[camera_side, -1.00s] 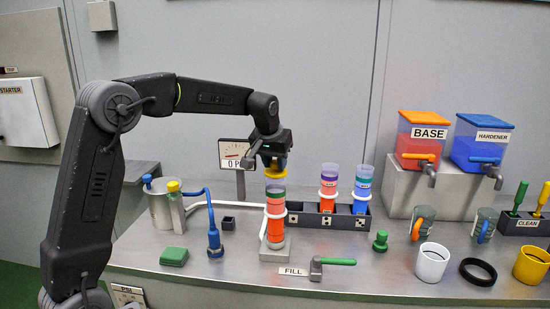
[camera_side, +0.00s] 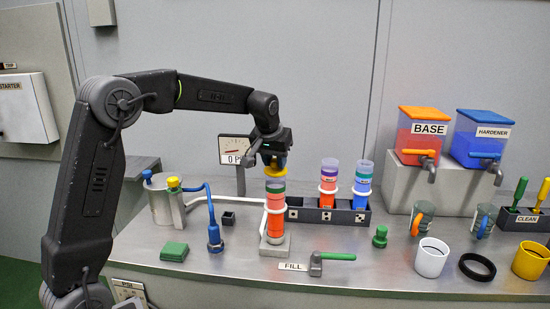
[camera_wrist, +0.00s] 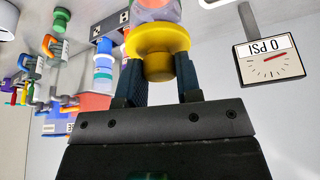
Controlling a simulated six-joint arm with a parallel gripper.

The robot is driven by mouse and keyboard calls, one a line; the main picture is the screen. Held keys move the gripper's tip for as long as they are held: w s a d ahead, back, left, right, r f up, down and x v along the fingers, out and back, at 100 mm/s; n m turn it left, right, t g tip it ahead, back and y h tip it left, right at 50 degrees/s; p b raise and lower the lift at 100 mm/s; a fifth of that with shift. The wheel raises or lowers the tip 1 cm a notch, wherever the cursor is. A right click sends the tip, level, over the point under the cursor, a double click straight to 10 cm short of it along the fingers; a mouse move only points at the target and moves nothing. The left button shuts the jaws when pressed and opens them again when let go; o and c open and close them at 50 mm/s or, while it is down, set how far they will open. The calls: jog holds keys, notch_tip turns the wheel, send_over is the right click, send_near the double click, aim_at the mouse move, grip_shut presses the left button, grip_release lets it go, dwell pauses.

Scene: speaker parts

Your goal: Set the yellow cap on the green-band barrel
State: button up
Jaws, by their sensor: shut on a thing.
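The yellow cap (camera_side: 276,171) is held by my gripper (camera_side: 273,160), which is shut on it. In the wrist view the cap (camera_wrist: 157,42) sits between the two dark fingers of my gripper (camera_wrist: 158,72), flange side away from the palm. The green-band barrel (camera_side: 275,215), filled with orange-red, stands upright on a small grey base (camera_side: 275,247). Its green band is at the top. The cap is right above the barrel's mouth; I cannot tell whether they touch. In the wrist view the barrel shows only in part behind the cap.
A dark rack (camera_side: 312,215) right of the barrel holds a purple-band barrel (camera_side: 328,185) and a blue barrel (camera_side: 362,185). A gauge (camera_side: 237,150) stands behind left. A green-handled valve (camera_side: 330,260) and a green stopper (camera_side: 380,237) lie near the front. A blue-hosed nozzle (camera_side: 214,235) stands left.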

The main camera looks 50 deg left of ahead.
jog(key=shift+f, duration=0.4)
jog(key=o, duration=1)
jog(key=v, duration=1.3)
jog(key=s+d+m, duration=0.2)
jog(key=s+d, duration=0.4)
jog(key=s, duration=0.1)
jog(key=s+d+f+m, duration=0.1)
jog(key=s+d+f, duration=0.1)
jog(key=s, duration=0.4)
jog(key=s+d+f+m+t+h, duration=0.1)
jog(key=s+d+f, duration=0.2)
jog(key=s+f, duration=0.2)
jog(key=s+d+f+m+h, duration=0.1)
jog(key=s+d+f+m, duration=0.1)
jog(key=s, duration=0.5)
jog(key=shift+s+d+f+t, duration=0.15)
jog(key=shift+d+f, duration=0.15)
jog(key=shift+f, duration=0.3)
jog(key=shift+w+d+f+t, duration=0.15)
jog(key=shift+d+f, duration=0.2)
jog(key=shift+f, duration=0.25)
